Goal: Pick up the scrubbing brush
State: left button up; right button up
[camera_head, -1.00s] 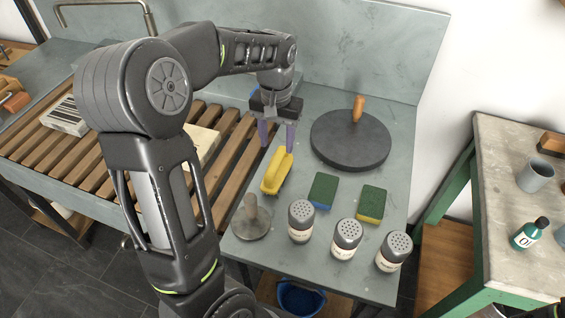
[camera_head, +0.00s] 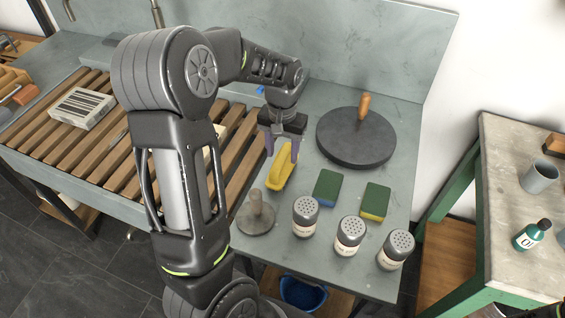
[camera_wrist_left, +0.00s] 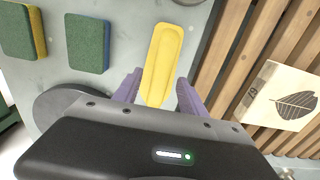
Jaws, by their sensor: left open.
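The yellow scrubbing brush (camera_head: 280,171) lies on the grey stone counter beside the slatted wooden rack. In the left wrist view the brush (camera_wrist_left: 162,60) points lengthwise toward the gripper, its near end between the two fingers. My left gripper (camera_head: 281,152) is open, pointing down over the far end of the brush, with one purple finger on each side. In the left wrist view the fingers (camera_wrist_left: 158,95) stand apart from the brush's sides; I cannot tell their exact height above the counter. The brush's bristles are hidden beneath it.
Two green sponges (camera_head: 327,187) (camera_head: 375,202), three shakers (camera_head: 350,236) and a grey knobbed disc (camera_head: 256,220) surround the brush. A dark round slab (camera_head: 356,150) with a wooden handle stands behind on the right. The slatted rack (camera_head: 105,150) lies left.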

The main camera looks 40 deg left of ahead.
pick_arm(q)
notch_tip(320, 180, down, 2)
jog(key=shift+f, duration=0.15)
jog(key=shift+c, duration=0.3)
grip_shut()
dwell(0.5)
